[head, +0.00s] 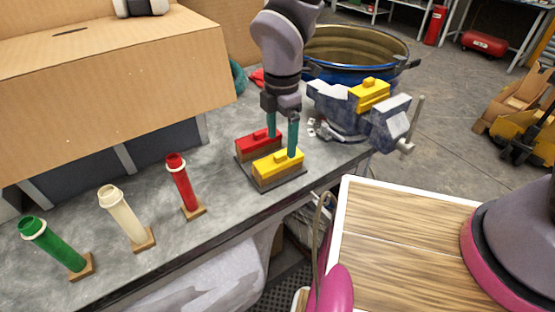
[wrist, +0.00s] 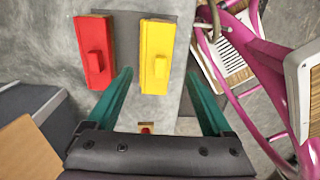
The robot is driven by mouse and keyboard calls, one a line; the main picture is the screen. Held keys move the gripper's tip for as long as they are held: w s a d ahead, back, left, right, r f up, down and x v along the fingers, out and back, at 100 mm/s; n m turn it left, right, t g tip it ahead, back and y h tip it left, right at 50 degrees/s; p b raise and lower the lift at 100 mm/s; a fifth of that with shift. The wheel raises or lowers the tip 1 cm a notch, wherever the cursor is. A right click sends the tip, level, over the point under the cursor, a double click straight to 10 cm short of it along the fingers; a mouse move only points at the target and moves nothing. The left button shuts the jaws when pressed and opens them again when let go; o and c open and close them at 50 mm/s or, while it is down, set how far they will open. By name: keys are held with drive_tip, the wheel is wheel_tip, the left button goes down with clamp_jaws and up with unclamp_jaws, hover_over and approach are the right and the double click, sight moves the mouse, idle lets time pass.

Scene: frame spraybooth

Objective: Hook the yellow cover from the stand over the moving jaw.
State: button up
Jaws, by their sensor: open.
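The yellow cover (head: 278,174) sits on a dark stand (head: 298,181) on the bench, its small raised knob upward. It also shows in the wrist view (wrist: 156,72). A red cover (head: 257,147) sits beside it on the same stand. My gripper (head: 283,146) is open and points down over the stand. In the wrist view its teal fingers (wrist: 159,72) stand on either side of the yellow cover, apart from it. A blue-grey vise (head: 345,112) stands to the right. Another yellow cover (head: 370,93) sits on its inner jaw; the outer jaw (head: 391,112), on the handle side, looks bare.
Green (head: 52,245), cream (head: 122,215) and red (head: 181,183) tubes lean on wooden blocks at the bench's left. A cardboard box (head: 120,80) stands behind them. A blue drum (head: 360,50) stands behind the vise. A wooden-topped cart (head: 400,245) is at front right.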

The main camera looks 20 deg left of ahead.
sight(280, 153)
drive_tip(key=shift+a+f, duration=0.2)
drive_tip(key=shift+f, duration=2.55)
clamp_jaws()
